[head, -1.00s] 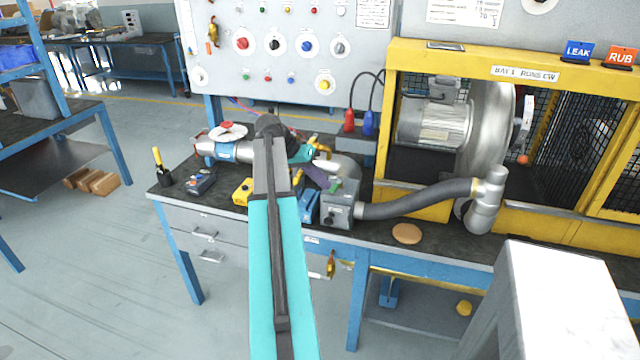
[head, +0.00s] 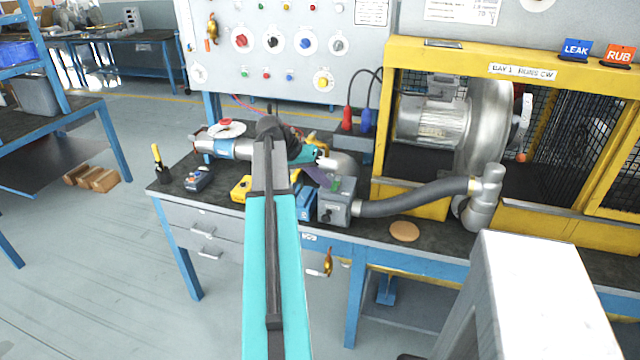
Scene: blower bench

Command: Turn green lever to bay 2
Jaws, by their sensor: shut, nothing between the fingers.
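My arm reaches out over the black bench top, and its teal wrist ends at my gripper (head: 327,164). The gripper is small in the picture, shut and empty, close above the grey valve box (head: 338,203). A dark purple piece (head: 318,177) slants down beside the gripper toward the box. I cannot make out the green lever for certain; the gripper and arm cover part of this area. I cannot tell whether the gripper touches anything. A grey hose (head: 415,201) runs right from the box to the blower (head: 480,125) in bay 1.
A yellow cage frame (head: 450,45) stands on the right. A grey panel with coloured knobs (head: 280,75) rises behind the bench. A pipe with a red-topped white disc (head: 226,126) and small tools lie left. A round tan disc (head: 404,231) lies near the front edge.

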